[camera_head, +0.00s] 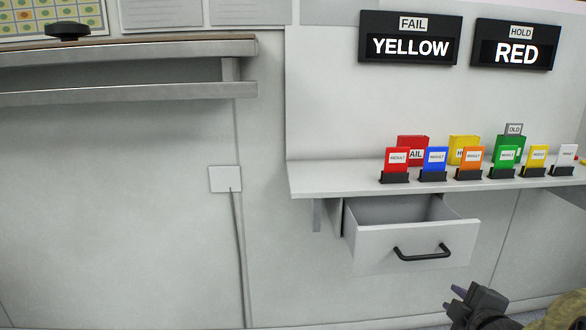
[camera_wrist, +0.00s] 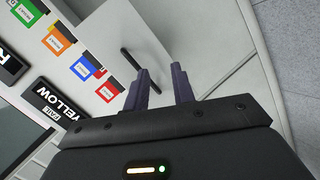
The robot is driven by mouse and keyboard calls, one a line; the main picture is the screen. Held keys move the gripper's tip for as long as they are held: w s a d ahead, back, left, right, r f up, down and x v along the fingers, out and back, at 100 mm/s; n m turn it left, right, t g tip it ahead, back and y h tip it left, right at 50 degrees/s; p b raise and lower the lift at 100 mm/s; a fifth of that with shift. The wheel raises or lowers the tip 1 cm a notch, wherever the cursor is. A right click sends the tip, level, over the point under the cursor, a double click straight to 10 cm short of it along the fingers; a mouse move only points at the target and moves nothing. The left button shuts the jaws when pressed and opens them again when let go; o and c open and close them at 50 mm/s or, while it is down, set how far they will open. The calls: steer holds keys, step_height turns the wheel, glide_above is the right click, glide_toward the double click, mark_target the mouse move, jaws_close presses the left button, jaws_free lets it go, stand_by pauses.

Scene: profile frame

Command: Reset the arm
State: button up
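My gripper (camera_head: 463,297) shows at the bottom right of the head view, below and right of the open drawer. In the wrist view, my gripper (camera_wrist: 163,85) has its two dark fingers apart with nothing between them. The gripper is clear of the drawer handle (camera_head: 422,252), which also shows as a black bar in the wrist view (camera_wrist: 131,59).
The drawer (camera_head: 385,250) is pulled out under a shelf (camera_head: 335,178). Several coloured result cards, including a red one (camera_head: 397,158) and a blue one (camera_head: 434,157), stand on the shelf. Signs read FAIL YELLOW (camera_head: 409,40) and HOLD RED (camera_head: 515,46). A metal rail (camera_head: 125,93) runs at left.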

steer(key=s+a+f+m+g+y, duration=0.1)
steer(key=s+a+f+m+g, duration=0.2)
steer(key=a+f+m+g, duration=0.45)
steer(key=s+a+f+m+g+y, duration=0.1)
steer(key=s+a+f+m+g, duration=0.4)
steer(key=a, duration=0.6)
step_height(320, 180, up, 36)
steer(key=t+p, duration=0.2)
steer(key=p, duration=3.5)
steer(key=shift+w+r, duration=0.15)
steer(key=shift+w, duration=0.3)
steer(key=shift+n, duration=0.25)
